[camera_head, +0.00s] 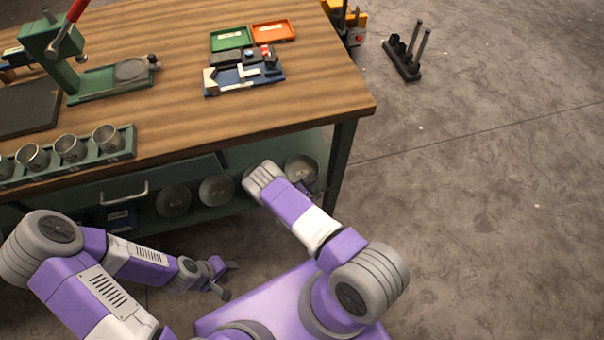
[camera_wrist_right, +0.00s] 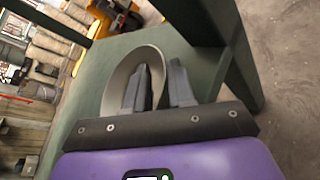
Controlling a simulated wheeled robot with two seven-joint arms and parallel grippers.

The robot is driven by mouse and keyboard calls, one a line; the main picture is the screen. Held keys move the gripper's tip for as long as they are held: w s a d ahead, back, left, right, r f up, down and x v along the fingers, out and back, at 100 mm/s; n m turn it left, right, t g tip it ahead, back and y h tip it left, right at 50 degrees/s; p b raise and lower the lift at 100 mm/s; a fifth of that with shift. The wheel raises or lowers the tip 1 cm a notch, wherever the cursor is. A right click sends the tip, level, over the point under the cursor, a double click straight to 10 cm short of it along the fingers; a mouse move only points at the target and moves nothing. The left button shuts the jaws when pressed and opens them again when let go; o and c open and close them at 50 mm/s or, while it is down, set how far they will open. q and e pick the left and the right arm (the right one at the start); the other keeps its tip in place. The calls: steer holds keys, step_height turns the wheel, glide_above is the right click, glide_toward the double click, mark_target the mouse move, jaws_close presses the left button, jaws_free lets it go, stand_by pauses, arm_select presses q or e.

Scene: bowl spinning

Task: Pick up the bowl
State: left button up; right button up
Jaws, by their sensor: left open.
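The metal bowl (camera_wrist_right: 112,82) is on the green lower shelf of the workbench, near its right leg; in the head view this bowl (camera_head: 303,167) is partly behind my right arm. My right gripper (camera_wrist_right: 160,75) is at the bowl. In the right wrist view one finger is in front of the bowl's inside and the other is outside its right edge, with the rim between them. A narrow gap shows between the fingers; whether they press on the rim is unclear. My left gripper (camera_head: 223,281) is open and empty, below and in front of the bench.
Two more round metal bowls, one at left (camera_head: 174,200) and one nearer the middle (camera_head: 217,190), are on the shelf. The wooden tabletop (camera_head: 180,120) and the bench leg (camera_head: 341,160) are close to my right arm. Open floor (camera_head: 480,200) lies to the right.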

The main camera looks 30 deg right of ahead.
steer(key=shift+x, duration=1)
arm_select(q)
steer(key=shift+f, duration=0.3)
arm_select(e)
jaws_close()
steer(key=shift+r, duration=0.1)
